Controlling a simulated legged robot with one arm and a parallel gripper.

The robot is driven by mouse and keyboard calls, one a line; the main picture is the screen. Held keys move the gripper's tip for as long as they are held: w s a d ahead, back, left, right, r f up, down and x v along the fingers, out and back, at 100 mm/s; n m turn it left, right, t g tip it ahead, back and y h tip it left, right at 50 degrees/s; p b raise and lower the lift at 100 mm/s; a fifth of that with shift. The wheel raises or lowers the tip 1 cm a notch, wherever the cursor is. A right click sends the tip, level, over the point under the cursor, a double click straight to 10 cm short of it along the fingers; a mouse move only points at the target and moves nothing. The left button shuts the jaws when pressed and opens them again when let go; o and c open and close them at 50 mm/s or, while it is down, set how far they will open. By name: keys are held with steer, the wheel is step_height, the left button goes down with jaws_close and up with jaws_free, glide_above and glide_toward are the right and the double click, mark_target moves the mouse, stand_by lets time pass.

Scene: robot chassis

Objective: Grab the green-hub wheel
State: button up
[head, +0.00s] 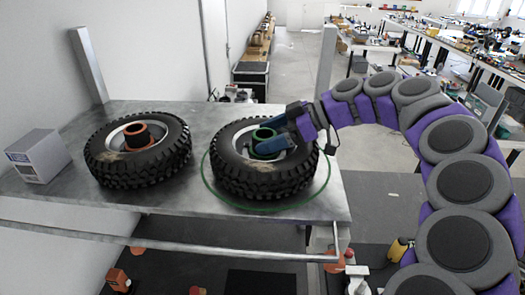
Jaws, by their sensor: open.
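The green-hub wheel (262,180) lies flat on the right part of the metal table (190,205), inside a thin green circle. Its green hub (266,141) stands up in the middle of the rim. My gripper (274,146) reaches in from the right, with its blue fingers at the hub. The gripper is open. The fingers overlap the hub in this view, and I cannot tell whether they touch it or straddle it. A second wheel with an orange hub (138,135) lies flat on the left part of the table.
A small grey box (40,157) stands at the table's left end. Metal posts (88,66) rise at the table's back corners. A rail (130,239) runs along the front. Several orange items are on the floor below. A gap of bare table separates the wheels.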

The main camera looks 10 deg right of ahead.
steer(key=shift+w+d+f, duration=0.1)
steer(key=shift+w+d, duration=0.15)
steer(key=shift+d, duration=0.35)
steer(key=shift+s+d, duration=0.1)
steer(key=shift+d, duration=0.05)
steer(key=shift+s+a, duration=0.15)
steer(key=shift+a, duration=0.05)
steer(key=shift+c, duration=0.3)
steer(key=a, duration=0.2)
steer(key=shift+a, duration=0.35)
steer(key=c, duration=0.7)
steer(key=shift+d, duration=0.45)
steer(key=c, duration=0.5)
steer(key=shift+d, duration=0.15)
steer(key=shift+c, duration=1.4)
jaws_close()
steer(key=shift+r, duration=0.25)
